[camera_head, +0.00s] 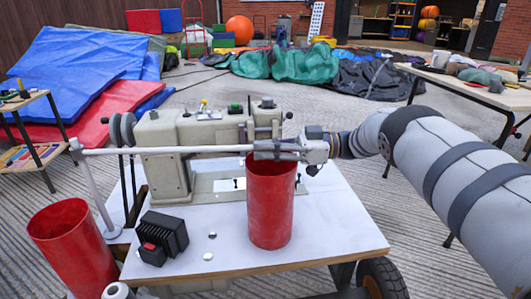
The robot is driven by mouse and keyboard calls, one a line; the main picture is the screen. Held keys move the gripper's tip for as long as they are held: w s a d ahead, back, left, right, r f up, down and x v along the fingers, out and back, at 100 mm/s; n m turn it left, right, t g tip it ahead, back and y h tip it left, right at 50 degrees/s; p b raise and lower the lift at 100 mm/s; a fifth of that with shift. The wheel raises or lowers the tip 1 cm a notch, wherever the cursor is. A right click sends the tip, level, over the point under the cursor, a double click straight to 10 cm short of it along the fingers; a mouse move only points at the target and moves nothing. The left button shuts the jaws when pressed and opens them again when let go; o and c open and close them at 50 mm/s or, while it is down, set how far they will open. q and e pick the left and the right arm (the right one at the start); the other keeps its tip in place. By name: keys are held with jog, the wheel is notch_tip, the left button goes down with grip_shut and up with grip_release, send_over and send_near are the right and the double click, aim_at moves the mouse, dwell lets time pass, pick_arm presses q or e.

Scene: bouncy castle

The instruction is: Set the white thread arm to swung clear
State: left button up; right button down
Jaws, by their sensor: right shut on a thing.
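The white thread arm (165,150) is a thin white rod. It runs level from a leaning white post (92,185) at the left, across the front of the sewing machine (165,165), to my right gripper. My right gripper (268,149) is shut on the arm's right end, in front of the machine and just above the rim of a red cylinder (271,210). The fingers hide the rod's tip.
The red cylinder stands on the white tabletop (330,225). A black box with a red button (160,238) sits left of it. Another red cylinder (75,250) is at the lower left. The tabletop's right side is clear. A side table (480,85) stands at the right.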

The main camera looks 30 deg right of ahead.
jog(key=shift+f, duration=0.2)
jog(key=c, duration=1.6)
grip_release()
jog(key=shift+c, duration=0.2)
jog(key=v, duration=1.2)
jog(key=shift+r, duration=0.25)
